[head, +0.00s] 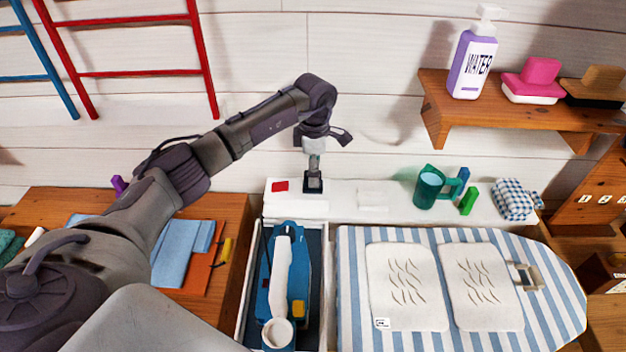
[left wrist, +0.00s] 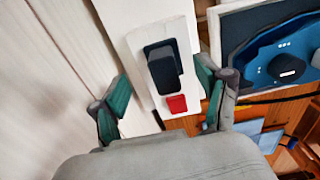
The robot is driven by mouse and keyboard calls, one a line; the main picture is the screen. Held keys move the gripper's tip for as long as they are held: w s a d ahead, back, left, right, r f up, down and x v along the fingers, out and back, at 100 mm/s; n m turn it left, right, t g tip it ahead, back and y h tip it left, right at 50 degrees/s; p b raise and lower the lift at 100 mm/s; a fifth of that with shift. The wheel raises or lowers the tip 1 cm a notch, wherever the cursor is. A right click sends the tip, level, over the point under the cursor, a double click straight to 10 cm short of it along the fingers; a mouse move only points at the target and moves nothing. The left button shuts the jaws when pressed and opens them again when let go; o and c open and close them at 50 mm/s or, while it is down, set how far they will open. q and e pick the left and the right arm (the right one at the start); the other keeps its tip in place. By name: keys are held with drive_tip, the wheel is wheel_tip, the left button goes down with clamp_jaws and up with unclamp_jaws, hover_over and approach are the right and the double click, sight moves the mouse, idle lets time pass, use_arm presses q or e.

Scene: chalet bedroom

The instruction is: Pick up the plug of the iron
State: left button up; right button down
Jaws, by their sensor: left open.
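A black plug-like block (head: 313,184) stands on the white ledge beside a red switch (head: 280,186). The block also shows in the left wrist view (left wrist: 165,68), in a dark recess of the white panel. My left gripper (head: 313,158) points down above it. In the left wrist view the green-padded fingers (left wrist: 161,84) are spread, with the block between them in the picture and apart from both. The blue iron (head: 264,296) with a white handle lies in a tray left of the ironing board. My right gripper is not in view.
The striped ironing board (head: 350,285) carries two white pads. A green mug (head: 428,187), small blocks and a checked cloth item (head: 512,199) stand at the back. Folded cloths (head: 178,250) lie left.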

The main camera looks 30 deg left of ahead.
sight(306, 190)
use_arm(q)
drive_tip(key=f, duration=0.1)
drive_tip(key=f+p, duration=0.1)
drive_tip(key=f, duration=0.1)
drive_tip(key=shift+s+f, duration=0.25)
drive_tip(key=shift+s, duration=0.1)
drive_tip(key=shift+w+f, duration=0.1)
drive_tip(key=shift+f, duration=0.2)
drive_tip(key=c, duration=1.2)
drive_tip(key=shift+c, duration=0.2)
drive_tip(key=shift+r, duration=0.15)
